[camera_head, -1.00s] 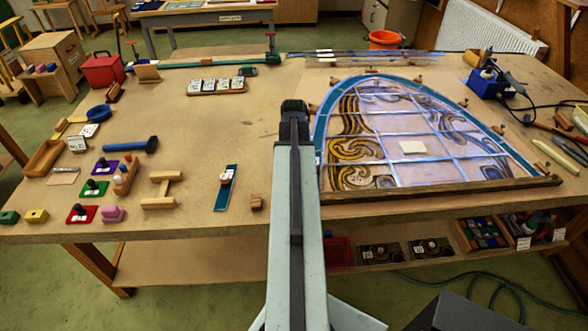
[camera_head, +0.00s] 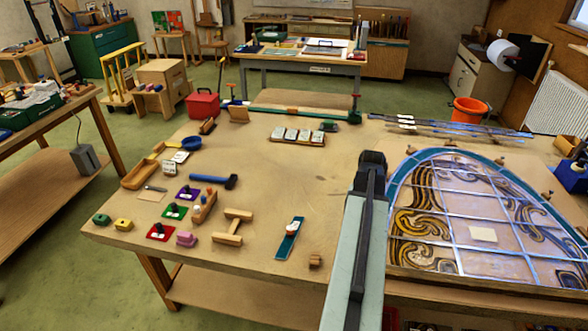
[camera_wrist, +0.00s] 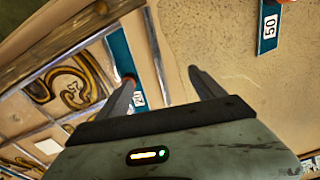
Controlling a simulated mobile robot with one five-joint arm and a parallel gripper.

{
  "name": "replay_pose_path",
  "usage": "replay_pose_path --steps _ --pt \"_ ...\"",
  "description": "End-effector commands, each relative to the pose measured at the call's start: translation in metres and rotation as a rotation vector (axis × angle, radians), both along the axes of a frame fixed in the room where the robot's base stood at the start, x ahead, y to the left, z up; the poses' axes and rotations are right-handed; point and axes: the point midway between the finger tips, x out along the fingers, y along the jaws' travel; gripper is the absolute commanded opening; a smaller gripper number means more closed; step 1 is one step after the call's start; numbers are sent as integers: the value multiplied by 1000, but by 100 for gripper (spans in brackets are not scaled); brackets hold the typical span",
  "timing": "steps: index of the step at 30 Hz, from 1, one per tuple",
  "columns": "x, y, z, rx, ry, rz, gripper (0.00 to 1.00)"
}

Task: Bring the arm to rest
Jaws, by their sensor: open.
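My arm reaches up over the workbench (camera_head: 330,185), and my gripper (camera_head: 372,160) is at its far end, just left of the leaded panel (camera_head: 480,235). I cannot tell how high the fingers are above the bench.
A teal strip (camera_head: 289,238) and a small wooden block (camera_head: 315,261) lie left of my arm. Bench between mallet and arm is mostly clear.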

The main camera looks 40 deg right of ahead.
Motion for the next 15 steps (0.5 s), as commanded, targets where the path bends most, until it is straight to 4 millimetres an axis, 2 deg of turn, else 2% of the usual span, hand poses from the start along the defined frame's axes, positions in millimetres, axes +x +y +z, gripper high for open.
replay_pose_path --steps 3,5,8,9,11,12,14,15 --pt "4 2 -1 0 0 8 78" --pt "17 11 -2 0 -1 34 78" --pt "65 46 -6 1 -1 134 78" --pt "89 68 -8 1 -1 190 78" --pt "125 108 -11 1 -1 282 78" --pt "147 137 -12 0 0 343 78" --pt "174 181 -15 0 0 433 78" --pt "190 212 -17 0 0 495 78"
